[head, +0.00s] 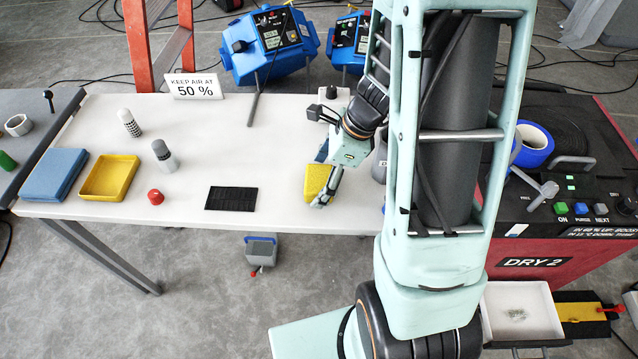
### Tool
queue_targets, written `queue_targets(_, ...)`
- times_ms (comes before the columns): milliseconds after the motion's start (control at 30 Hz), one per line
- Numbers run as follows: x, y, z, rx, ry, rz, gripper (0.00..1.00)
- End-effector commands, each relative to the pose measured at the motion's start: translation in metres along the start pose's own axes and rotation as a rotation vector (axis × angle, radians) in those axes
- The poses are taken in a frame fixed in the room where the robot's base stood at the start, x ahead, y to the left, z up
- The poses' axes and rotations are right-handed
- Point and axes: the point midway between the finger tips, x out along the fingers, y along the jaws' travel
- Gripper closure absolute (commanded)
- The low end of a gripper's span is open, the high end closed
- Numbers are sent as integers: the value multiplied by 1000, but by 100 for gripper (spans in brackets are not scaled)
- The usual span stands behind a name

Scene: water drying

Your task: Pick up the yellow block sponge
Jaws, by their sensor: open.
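The yellow block sponge (316,179) lies on the white table (250,130), right of the black mat. My gripper (322,190) is low over the table at the sponge, with a finger along its right side. The gripper is open. The far finger and part of the sponge's right end are hidden, so I cannot tell whether the fingers touch it.
A black mat (231,198) lies left of the sponge. Further left are a red knob (155,197), two bottles, a yellow tray (109,177) and blue cloths (52,173). A sign (195,86) stands at the back. A red dryer (540,262) is right.

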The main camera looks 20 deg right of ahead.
Motion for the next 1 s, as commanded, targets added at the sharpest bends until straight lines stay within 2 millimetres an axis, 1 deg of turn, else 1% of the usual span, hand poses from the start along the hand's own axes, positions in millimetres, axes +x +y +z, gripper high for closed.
queue_targets(67, 4, 0, 0, 1, 0, 0, 15)
queue_targets(267, 4, 0, 0, 0, 0, -1, 15)
queue_targets(367, 4, 0, 0, 0, 0, -1, 24)
queue_targets(600, 4, 0, 0, 0, 0, -1, 51)
queue_targets(867, 4, 0, 1, 0, 0, -1, 52)
queue_targets(1000, 0, 0, 2, 0, 0, -1, 52)
